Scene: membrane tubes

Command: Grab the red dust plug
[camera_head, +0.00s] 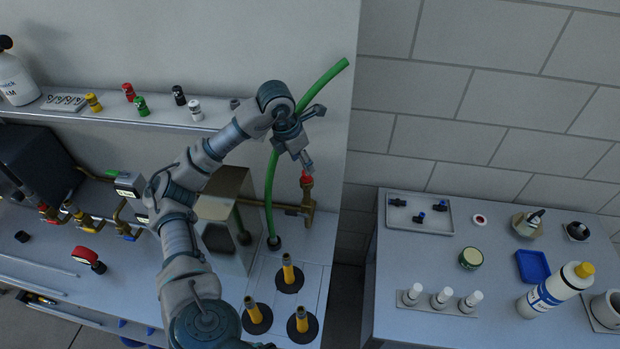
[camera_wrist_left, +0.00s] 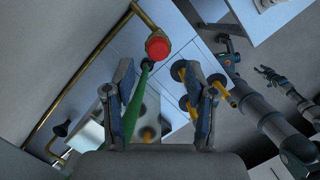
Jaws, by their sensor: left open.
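The red dust plug (camera_head: 306,179) caps the upright end of a brass pipe (camera_head: 307,200) at the right end of the left bench. In the left wrist view the red plug (camera_wrist_left: 158,46) shows as a round red cap, just beyond the fingertips and roughly centred between them. My left gripper (camera_head: 314,138) is open and empty, its fingers spread, above the plug in the head view. The left wrist view shows both fingers (camera_wrist_left: 158,74) apart with nothing between them. A small gripper, seemingly my right one (camera_wrist_left: 268,78), shows at the right there; its jaw state is unclear.
A green hose (camera_head: 270,190) rises behind the left gripper, close to the plug. Several yellow-topped black stands (camera_head: 288,275) are below it. Small coloured caps (camera_head: 140,105) stand on the shelf at left. The right table holds a tray (camera_head: 440,228) and bottles.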

